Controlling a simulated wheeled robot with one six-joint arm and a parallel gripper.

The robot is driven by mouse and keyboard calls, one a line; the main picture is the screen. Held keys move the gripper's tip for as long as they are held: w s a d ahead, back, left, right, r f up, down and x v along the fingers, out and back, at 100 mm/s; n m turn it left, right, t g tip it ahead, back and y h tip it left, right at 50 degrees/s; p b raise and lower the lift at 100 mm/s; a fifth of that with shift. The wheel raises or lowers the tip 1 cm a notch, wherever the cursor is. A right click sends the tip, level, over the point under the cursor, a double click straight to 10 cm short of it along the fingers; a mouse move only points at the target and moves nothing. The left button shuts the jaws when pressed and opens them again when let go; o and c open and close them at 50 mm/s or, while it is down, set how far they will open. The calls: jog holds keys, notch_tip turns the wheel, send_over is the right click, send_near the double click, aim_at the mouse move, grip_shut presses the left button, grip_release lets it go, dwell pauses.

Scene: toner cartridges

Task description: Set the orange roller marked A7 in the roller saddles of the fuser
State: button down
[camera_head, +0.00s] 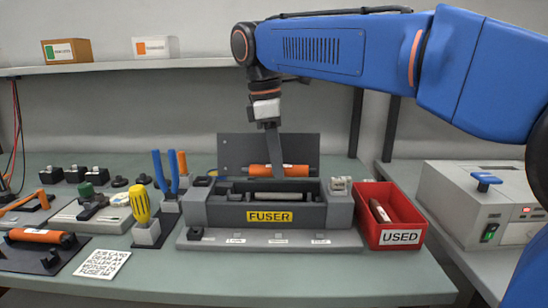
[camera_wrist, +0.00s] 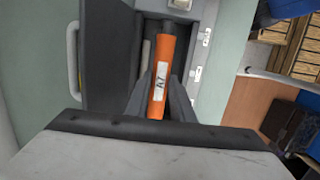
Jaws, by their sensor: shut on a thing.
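The orange roller marked A7 (camera_wrist: 161,58) lies lengthwise between the two dark fingers of my gripper (camera_wrist: 160,100) in the wrist view; its white label faces the camera. In the head view the roller (camera_head: 258,170) is level, just above and behind the open bay of the grey fuser (camera_head: 230,214). My gripper (camera_head: 274,160) reaches down from above and is shut on its middle. The fuser's dark lid (camera_head: 233,149) stands up behind. A pale shaft (camera_head: 272,197) shows in the bay. The roller appears clear of the fuser; the saddles are not clearly visible.
A red bin marked USED (camera_head: 402,238) holds a used roller, right of the fuser. Another orange roller (camera_head: 36,235) lies on a dark mat at left. Blue-handled pliers (camera_head: 157,172) and a yellow screwdriver (camera_head: 140,204) stand left of the fuser. A grey machine (camera_head: 465,205) stands far right.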

jog(key=shift+f, duration=2.35)
jog(key=shift+f, duration=1.55)
jog(key=c, duration=1.5)
grip_release()
jog(key=shift+o, duration=0.2)
jog(key=shift+r, duration=0.1)
notch_tip(320, 180, up, 17)
jog(key=a, duration=0.2)
jog(key=shift+a, duration=0.3)
